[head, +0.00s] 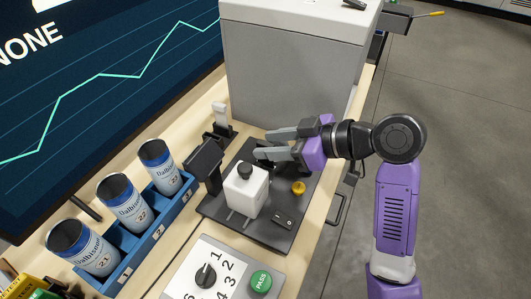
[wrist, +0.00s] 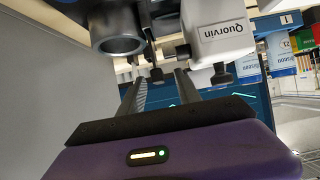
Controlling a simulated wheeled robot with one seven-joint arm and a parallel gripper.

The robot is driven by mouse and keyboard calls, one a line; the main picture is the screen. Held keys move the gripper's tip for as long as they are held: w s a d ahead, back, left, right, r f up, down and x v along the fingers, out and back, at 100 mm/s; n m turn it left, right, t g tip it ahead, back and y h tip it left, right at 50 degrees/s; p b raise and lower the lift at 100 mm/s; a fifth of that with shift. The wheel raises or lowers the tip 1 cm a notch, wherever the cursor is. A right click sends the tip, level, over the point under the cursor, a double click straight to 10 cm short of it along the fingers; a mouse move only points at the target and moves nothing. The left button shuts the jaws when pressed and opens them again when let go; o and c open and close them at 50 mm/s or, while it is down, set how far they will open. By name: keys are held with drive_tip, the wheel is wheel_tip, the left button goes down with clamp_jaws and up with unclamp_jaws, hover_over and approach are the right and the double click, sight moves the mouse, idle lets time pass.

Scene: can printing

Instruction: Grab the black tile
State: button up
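My gripper (head: 268,144), with grey fingers and a purple body, is over the back of a black machine base on the bench. Its fingers are apart, with no object clearly held between them; they also show apart in the wrist view (wrist: 159,88). No separate black tile can be made out for certain. A small dark block with a light mark (head: 285,219) sits on the base's front right, in front of my gripper. A small black object (head: 354,4) lies on top of the grey cabinet, partly cut off by the frame; I cannot tell what it is.
A white block with a black knob (head: 246,190) stands on the base (head: 222,208), left of a yellow knob (head: 298,187). A grey cabinet (head: 290,75) rises behind my gripper. Several cans stand in a blue rack (head: 157,233). A dial panel (head: 212,268) is in front.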

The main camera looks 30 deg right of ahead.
sight(257, 145)
drive_tip(key=x, duration=0.4)
drive_tip(key=shift+w+a+f, duration=0.1)
drive_tip(key=shift+w+f, duration=0.1)
drive_tip(key=shift+w, duration=0.15)
clamp_jaws()
